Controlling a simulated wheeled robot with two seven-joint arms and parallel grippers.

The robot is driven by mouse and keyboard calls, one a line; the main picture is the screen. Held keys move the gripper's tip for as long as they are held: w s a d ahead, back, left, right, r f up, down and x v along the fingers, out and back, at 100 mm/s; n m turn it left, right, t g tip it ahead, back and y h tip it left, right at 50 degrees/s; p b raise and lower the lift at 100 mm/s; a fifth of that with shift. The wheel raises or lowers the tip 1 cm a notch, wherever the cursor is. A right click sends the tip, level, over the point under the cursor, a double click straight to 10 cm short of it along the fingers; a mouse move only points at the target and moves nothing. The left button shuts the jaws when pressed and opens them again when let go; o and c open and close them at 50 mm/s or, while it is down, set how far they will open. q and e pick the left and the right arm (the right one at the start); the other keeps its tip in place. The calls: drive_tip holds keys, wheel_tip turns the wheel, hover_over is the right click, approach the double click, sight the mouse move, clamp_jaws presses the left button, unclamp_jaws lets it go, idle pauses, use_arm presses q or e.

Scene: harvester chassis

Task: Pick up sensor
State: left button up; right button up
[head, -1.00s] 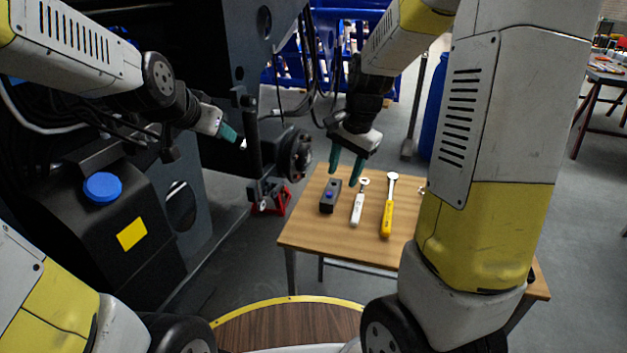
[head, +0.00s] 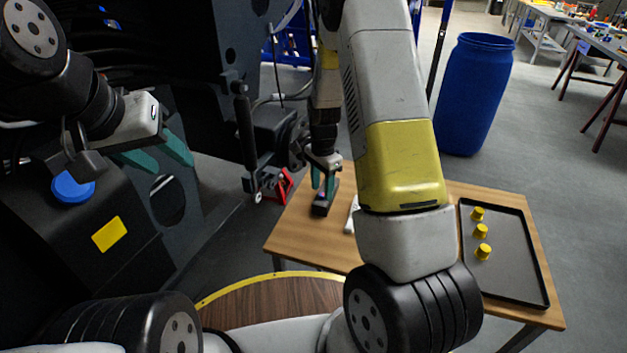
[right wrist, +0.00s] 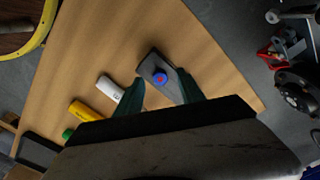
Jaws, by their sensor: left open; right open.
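The sensor (head: 321,205) is a small dark block with a blue-purple round spot on top. It lies on the wooden table near its far left corner. In the right wrist view the sensor (right wrist: 151,65) shows between and just past the fingertips. My right gripper (head: 323,192) is open and points down over the sensor, its teal fingers on either side; it also shows in the right wrist view (right wrist: 161,88). I cannot tell whether the fingers touch it. My left gripper (head: 160,155) is open and empty, near the black machine at the left.
A white-handled tool (right wrist: 109,88) and a yellow-handled tool (right wrist: 84,111) lie beside the sensor on the table (head: 305,240). A black tray (head: 515,265) with yellow caps sits at the right. A blue barrel (head: 477,95) stands behind. The dark chassis (head: 205,50) borders the table's left.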

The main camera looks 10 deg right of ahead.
drive_tip(key=shift+s+f, duration=0.1)
drive_tip(key=shift+f, duration=0.95)
drive_tip(key=shift+s+f, duration=0.1)
clamp_jaws()
drive_tip(key=shift+r, duration=0.2)
